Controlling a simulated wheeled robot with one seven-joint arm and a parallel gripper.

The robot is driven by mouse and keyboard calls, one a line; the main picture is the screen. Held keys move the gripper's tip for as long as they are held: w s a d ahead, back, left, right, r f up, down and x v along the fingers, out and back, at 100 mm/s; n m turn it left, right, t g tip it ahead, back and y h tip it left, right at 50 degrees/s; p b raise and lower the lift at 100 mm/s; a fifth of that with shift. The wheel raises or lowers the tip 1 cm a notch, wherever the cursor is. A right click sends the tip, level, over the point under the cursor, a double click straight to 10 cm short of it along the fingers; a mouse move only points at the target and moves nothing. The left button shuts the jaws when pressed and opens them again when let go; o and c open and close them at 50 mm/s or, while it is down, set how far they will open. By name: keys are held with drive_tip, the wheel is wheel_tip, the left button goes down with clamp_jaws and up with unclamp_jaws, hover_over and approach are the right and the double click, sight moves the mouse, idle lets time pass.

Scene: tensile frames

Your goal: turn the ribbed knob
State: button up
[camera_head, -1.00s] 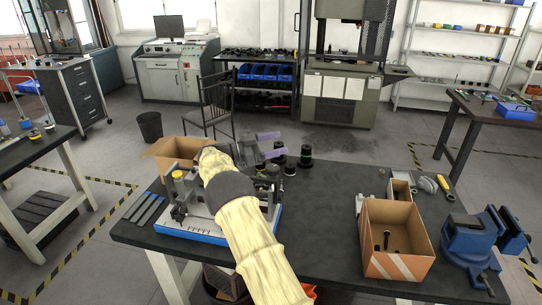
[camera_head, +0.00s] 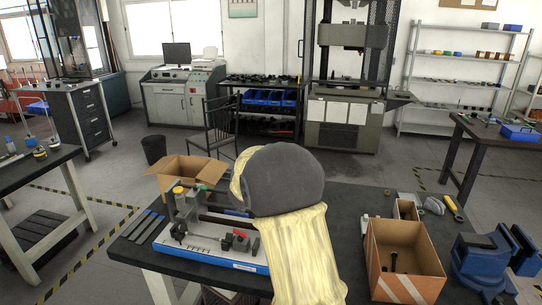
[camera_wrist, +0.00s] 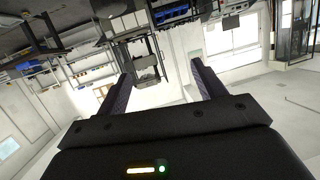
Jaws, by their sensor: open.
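A bench device with a blue-edged base (camera_head: 212,258) stands on the dark table. I cannot make out which part is the ribbed knob. My arm's large dark joint and cream sleeve cover the device's right end and the table behind it. My gripper (camera_wrist: 160,72) is open and empty in the wrist view, its two dark fingers well apart and pointing into the room. It is hidden in the head view.
An open cardboard box (camera_head: 190,170) sits behind the device. Another open box (camera_head: 405,248) with a dark part inside stands at right, beside a blue vise (camera_head: 482,252). Dark flat strips (camera_head: 143,224) lie at the table's left.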

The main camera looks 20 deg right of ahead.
drive_tip(key=s+a+f+n+g+y+b, duration=0.1)
drive_tip(key=s+a+f+n+g+y, duration=0.15)
drive_tip(key=s+a+f, duration=0.35)
drive_tip(key=s+a+f+n+g+y+b, duration=0.1)
drive_tip(key=s+f+g+y, duration=0.2)
drive_tip(key=s, duration=0.5)
drive_tip(key=s+f+n+g, duration=0.1)
drive_tip(key=s+f, duration=0.3)
drive_tip(key=s, duration=0.7)
drive_tip(key=s+a+f+n+g+b, duration=0.1)
drive_tip(key=s+f+g, duration=0.3)
drive_tip(key=s, duration=0.7)
drive_tip(key=shift+s+a+f+y, duration=0.15)
drive_tip(key=shift+a+f+y, duration=0.05)
drive_tip(key=shift+a+y, duration=0.15)
drive_tip(key=shift+c, duration=0.4)
